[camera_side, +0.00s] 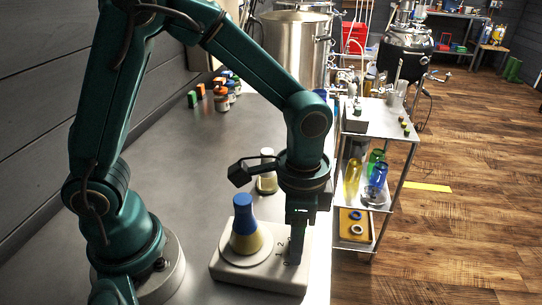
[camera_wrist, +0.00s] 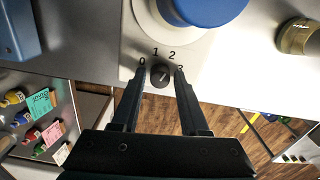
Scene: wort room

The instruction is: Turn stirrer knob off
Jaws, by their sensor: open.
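The stirrer (camera_side: 230,268) is a pale, low box on the grey bench in the side view. A flask with a blue upper part and yellow lower part (camera_side: 246,235) stands on its round plate. In the wrist view the dark stirrer knob (camera_wrist: 161,76) sits on the front, with dial marks 0, 1, 2 and 3 around it. Its pointer is too small to read surely. My gripper (camera_wrist: 160,71) is open, one finger on each side of the knob, apparently not touching it. In the side view my gripper (camera_side: 297,258) points down at the stirrer's right end and hides the knob.
A small jar (camera_side: 267,182) stands behind the stirrer, close to my wrist. Small coloured bottles (camera_side: 222,98) and a large steel pot (camera_side: 296,50) are farther back. The bench's right edge is close by. A metal cart (camera_side: 378,125) with glassware stands beyond it.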

